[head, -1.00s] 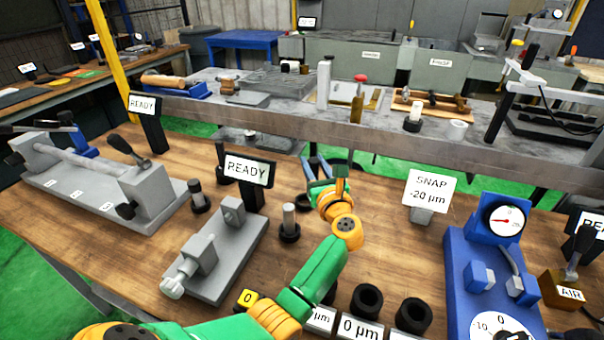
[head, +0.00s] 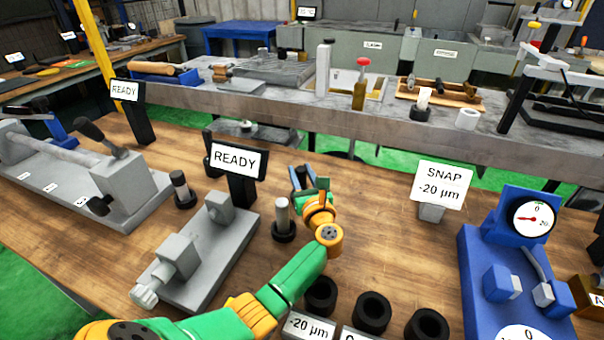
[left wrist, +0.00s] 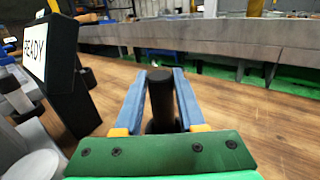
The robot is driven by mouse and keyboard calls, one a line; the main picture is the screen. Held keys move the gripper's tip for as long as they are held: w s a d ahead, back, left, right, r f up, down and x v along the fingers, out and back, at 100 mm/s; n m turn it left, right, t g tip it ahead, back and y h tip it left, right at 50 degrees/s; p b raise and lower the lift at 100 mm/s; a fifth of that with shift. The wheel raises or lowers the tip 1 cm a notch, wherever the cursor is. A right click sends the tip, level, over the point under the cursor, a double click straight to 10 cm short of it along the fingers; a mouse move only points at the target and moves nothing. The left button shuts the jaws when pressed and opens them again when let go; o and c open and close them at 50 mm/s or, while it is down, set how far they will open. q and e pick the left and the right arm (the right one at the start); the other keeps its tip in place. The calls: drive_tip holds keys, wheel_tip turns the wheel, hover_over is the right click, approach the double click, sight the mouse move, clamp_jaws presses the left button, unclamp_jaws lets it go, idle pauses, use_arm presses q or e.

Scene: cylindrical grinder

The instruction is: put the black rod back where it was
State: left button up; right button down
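The black rod (left wrist: 160,98) stands upright between the blue fingers of my left gripper (left wrist: 165,80) in the left wrist view. The fingers lie against its two sides near the top. A wider dark shape, looking like a round base, shows at its foot; I cannot tell whether the rod is seated in it. In the head view my left gripper (head: 298,178) points away from me, right of the READY sign (head: 235,161), and mostly hides the rod. My right gripper is in no view.
A silver rod in a black base (head: 283,217) stands just in front and left of the gripper. A grey fixture (head: 205,255) lies further left. Black rings (head: 372,310) stand in front, a SNAP sign (head: 441,185) and blue gauge (head: 505,260) to the right. The table between is clear.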

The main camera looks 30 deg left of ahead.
use_arm(q)
drive_tip(key=o, duration=0.3)
drive_tip(key=shift+r+p, duration=0.3)
drive_tip(key=p+v, duration=0.2)
drive_tip(key=v, duration=1)
drive_tip(key=shift+f, duration=0.1)
